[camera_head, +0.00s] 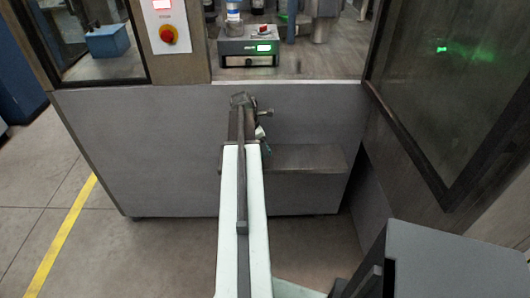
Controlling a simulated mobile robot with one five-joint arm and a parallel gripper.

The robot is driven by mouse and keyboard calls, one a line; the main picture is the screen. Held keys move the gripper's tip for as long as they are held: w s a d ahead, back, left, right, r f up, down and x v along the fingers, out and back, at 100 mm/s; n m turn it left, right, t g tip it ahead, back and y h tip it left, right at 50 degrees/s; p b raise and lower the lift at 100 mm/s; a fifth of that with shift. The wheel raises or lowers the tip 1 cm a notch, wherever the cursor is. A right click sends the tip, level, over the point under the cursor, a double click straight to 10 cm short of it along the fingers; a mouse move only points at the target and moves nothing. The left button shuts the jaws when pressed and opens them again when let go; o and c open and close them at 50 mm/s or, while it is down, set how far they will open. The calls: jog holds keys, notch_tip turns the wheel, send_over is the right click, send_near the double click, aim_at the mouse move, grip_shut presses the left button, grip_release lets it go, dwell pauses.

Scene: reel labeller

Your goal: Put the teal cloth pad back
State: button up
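My arm reaches forward from the bottom of the head view to the front of the machine cabinet. My gripper (259,132) is at its far end, mostly hidden behind the arm, and its fingers cannot be made out. A small teal-grey patch (266,149) shows just right of the arm's end, above the left part of a grey ledge (310,158). I cannot tell whether this patch is the teal cloth pad or part of my gripper. No other teal cloth shows clearly.
The cabinet's worktop holds a grey device (248,48) with a green display. A red stop button (168,34) is on the post to its left. A blue box (107,41) sits behind the left window. A dark-framed glass door (455,90) stands at right. Floor at left is clear.

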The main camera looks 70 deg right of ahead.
jog(key=d, duration=0.2)
jog(key=shift+s+d+f, duration=0.1)
jog(key=shift+s+d, duration=0.05)
jog(key=shift+d, duration=0.25)
notch_tip(320, 180, down, 4)
jog(key=b, duration=0.4)
jog(key=shift+r, duration=0.25)
jog(key=shift+c, duration=0.6)
jog(key=shift+f, duration=0.2)
jog(key=o, duration=1.3)
jog(key=shift+r, duration=0.1)
